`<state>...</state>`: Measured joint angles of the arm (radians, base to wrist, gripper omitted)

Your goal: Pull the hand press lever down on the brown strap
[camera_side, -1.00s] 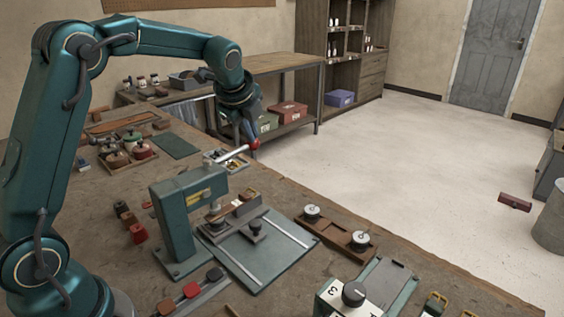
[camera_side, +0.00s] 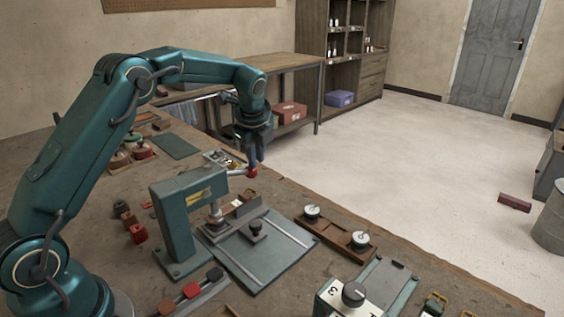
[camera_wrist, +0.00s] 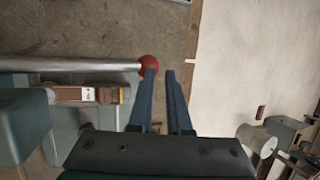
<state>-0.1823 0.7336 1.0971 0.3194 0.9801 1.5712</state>
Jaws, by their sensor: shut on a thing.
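The teal hand press (camera_side: 178,225) stands on the bench, and its metal lever (camera_side: 236,172) sticks out to the right, close to level, with a red knob (camera_side: 252,173) at its end. My gripper (camera_side: 253,165) points down with its fingers at the red knob and is shut on it. In the wrist view the lever (camera_wrist: 70,64) comes in from the left, and the knob (camera_wrist: 148,66) is at my fingertips (camera_wrist: 160,72). The brown strap (camera_wrist: 74,94) with a yellow buckle end lies by the press; in the side view the strap (camera_side: 243,203) is partly hidden behind the press ram (camera_side: 215,213).
A flat green plate (camera_side: 262,262) with a black knob lies before the press. The bench edge and open floor (camera_side: 420,170) are beyond.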

